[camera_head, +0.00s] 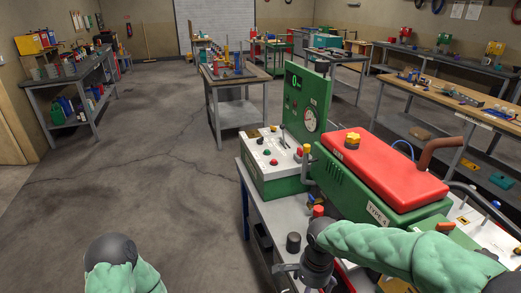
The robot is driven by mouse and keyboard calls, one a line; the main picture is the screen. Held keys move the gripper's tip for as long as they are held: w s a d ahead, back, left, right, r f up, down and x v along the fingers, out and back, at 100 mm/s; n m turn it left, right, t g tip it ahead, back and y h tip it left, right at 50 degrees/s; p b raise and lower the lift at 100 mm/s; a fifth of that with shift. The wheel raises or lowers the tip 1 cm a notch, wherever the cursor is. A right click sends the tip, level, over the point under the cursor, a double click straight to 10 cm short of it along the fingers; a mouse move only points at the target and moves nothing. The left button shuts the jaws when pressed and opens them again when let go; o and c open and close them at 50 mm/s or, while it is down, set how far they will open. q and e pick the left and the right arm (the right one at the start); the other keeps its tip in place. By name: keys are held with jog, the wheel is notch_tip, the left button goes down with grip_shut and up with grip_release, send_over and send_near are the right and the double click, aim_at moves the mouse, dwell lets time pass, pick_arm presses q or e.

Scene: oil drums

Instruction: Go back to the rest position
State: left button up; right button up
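A green-sleeved part of my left arm with a dark rounded joint shows at the bottom left; my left gripper is out of the picture. My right arm, also green-sleeved, comes in from the lower right, over the front of the machine bench. My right gripper (303,272) points down beside the bench's near edge. It is small and partly cut off by the bottom edge, and I cannot tell whether its fingers are open or shut.
A green machine with a red lid (385,175) and a white control box (272,152) stand on the bench under my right arm. A workbench (235,75) stands farther back, a shelf table (70,82) at left. The grey floor (130,170) between is clear.

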jog(key=s+a+f+n+y, duration=0.2)
jog(key=f+n, duration=0.1)
jog(key=f, duration=0.7)
jog(key=s+a+f+n+y, duration=0.1)
jog(key=s+a+f+n, duration=0.1)
jog(key=f, duration=0.7)
jog(key=s+f+n, duration=0.4)
jog(key=s+f, duration=0.4)
jog(key=f, duration=0.3)
jog(key=shift+s+d+f+t+y, duration=0.15)
jog(key=shift+s+d+t+y, duration=0.15)
jog(key=shift+s+d, duration=0.1)
